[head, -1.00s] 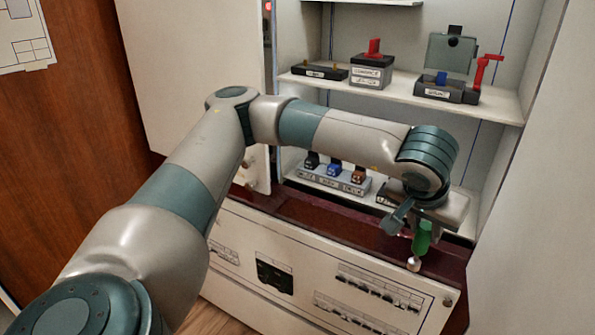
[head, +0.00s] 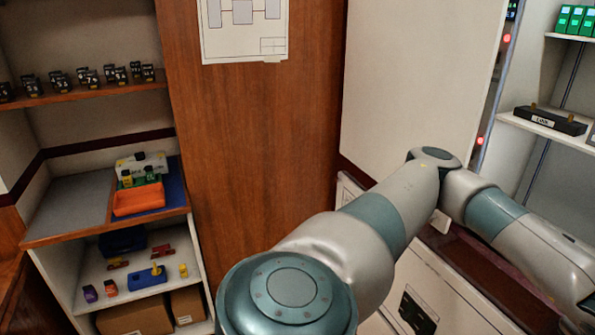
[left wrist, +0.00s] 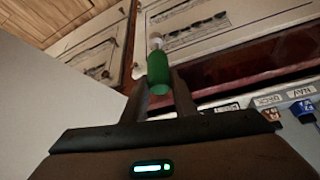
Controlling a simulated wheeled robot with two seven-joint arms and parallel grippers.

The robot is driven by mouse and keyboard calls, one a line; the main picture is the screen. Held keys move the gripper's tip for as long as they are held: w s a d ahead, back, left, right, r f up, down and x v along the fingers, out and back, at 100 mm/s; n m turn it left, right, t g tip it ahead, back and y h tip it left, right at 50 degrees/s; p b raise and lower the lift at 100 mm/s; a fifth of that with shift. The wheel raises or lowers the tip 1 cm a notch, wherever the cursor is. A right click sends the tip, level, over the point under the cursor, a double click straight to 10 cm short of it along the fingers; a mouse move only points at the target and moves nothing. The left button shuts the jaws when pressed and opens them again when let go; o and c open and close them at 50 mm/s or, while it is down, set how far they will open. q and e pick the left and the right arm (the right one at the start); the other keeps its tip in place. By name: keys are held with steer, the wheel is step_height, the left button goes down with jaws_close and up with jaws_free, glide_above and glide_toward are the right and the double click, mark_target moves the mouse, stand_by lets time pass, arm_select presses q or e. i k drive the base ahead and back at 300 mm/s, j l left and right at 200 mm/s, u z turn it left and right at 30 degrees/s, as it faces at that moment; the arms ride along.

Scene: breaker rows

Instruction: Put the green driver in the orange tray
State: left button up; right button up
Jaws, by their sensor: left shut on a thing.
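The green driver (left wrist: 158,70) is in the left wrist view, its green handle between the two fingers of my left gripper (left wrist: 160,90). The gripper is shut on it, and its pale far end points away from the gripper. The orange tray (head: 139,200) is in the head view at the left, on a shelf of the wooden rack. It looks empty. In the head view my left arm reaches to the right and its gripper is outside the picture. My right gripper is not in view.
Behind the orange tray stand a white box and green items (head: 142,170). The shelf below holds a dark blue bin (head: 122,241) and several small coloured parts. A wooden panel (head: 255,150) stands between the rack and the white cabinet (head: 420,80) at the right.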

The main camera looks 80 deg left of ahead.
mark_target(140, 202)
steer(key=k+j, duration=0.15)
steer(key=j, duration=0.25)
steer(key=k+j, duration=0.15)
steer(key=j, duration=0.25)
steer(key=k+j, duration=0.2)
steer(key=j, duration=0.2)
steer(key=u, duration=2.5)
